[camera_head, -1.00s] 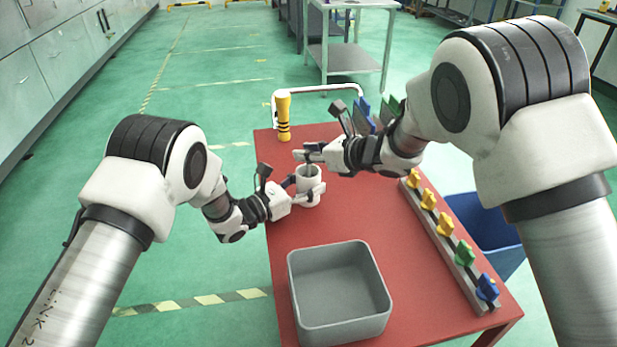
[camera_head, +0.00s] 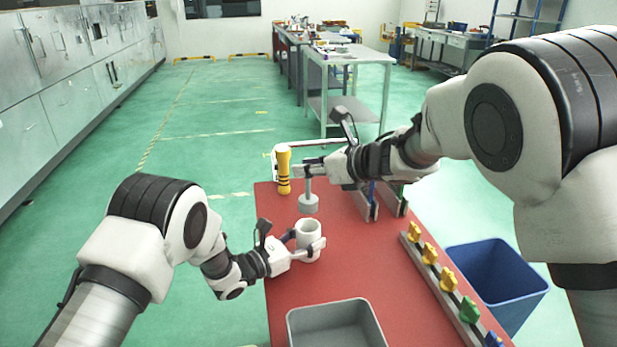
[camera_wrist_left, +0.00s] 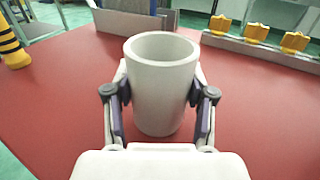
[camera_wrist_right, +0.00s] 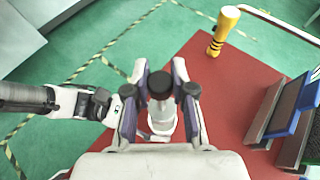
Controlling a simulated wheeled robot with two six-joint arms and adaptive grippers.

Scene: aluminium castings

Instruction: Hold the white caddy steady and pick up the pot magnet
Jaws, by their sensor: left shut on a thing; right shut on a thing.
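The white caddy (camera_head: 308,236) is an open-topped cup standing upright on the red table. It also shows in the left wrist view (camera_wrist_left: 160,85). My left gripper (camera_head: 310,252) is shut around it from the left, with a finger on each side. The pot magnet (camera_head: 308,203) is a grey disc on a thin stem, hanging above the caddy and clear of its rim. My right gripper (camera_head: 306,168) is shut on the top of the stem. In the right wrist view, the magnet's dark top (camera_wrist_right: 160,84) sits between the fingers.
A grey bin (camera_head: 336,326) is at the table's (camera_head: 370,265) near edge. A rail with yellow, green and blue clips (camera_head: 447,279) runs along the right side. A yellow-and-black post (camera_head: 283,170) stands at the back left. A blue bin (camera_head: 500,280) is on the floor right.

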